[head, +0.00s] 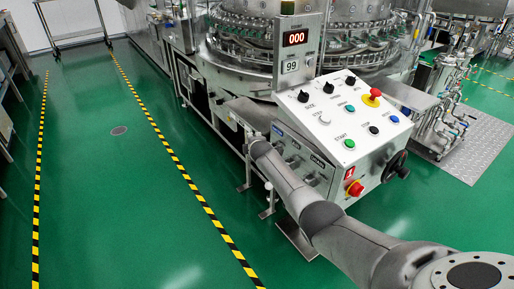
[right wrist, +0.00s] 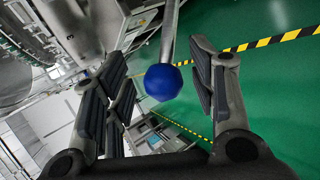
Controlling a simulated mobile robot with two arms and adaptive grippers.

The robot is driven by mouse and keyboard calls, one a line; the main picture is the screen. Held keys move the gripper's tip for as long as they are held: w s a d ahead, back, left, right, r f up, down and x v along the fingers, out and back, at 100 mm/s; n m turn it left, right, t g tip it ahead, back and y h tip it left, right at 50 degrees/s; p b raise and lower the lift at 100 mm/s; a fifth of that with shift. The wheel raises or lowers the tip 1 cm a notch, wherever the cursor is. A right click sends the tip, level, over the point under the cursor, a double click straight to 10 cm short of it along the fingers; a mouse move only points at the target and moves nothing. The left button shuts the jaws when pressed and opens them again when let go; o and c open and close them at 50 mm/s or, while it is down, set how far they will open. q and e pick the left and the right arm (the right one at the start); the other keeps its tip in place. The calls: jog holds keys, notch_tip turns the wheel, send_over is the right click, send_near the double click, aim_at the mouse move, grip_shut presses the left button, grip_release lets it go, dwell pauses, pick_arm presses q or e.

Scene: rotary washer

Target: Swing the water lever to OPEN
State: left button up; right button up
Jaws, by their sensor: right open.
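In the right wrist view, the water lever shows as a grey metal rod with a blue ball knob (right wrist: 163,82). The knob lies between the spread fingers of my right gripper (right wrist: 157,60), with a visible gap on both sides. The gripper is open. In the head view my right arm comes in from the lower right and ends beside the left side of the machine's control box. The gripper (head: 247,131) is small and mostly hidden there, and I cannot make out the knob. The lever's OPEN marking is not readable. My left gripper is not in view.
The sloped control panel (head: 352,108) with buttons and a red stop knob (head: 371,96) stands just above my right arm. The rotary washer (head: 295,45) is behind it. Green floor (head: 120,190) with yellow-black stripes (head: 180,165) is clear to the left.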

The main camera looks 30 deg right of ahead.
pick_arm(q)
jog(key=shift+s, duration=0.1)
pick_arm(e)
jog(key=v, duration=1.1)
jog(key=shift+s+r, duration=0.15)
jog(key=shift+s, duration=0.1)
dwell(0.5)
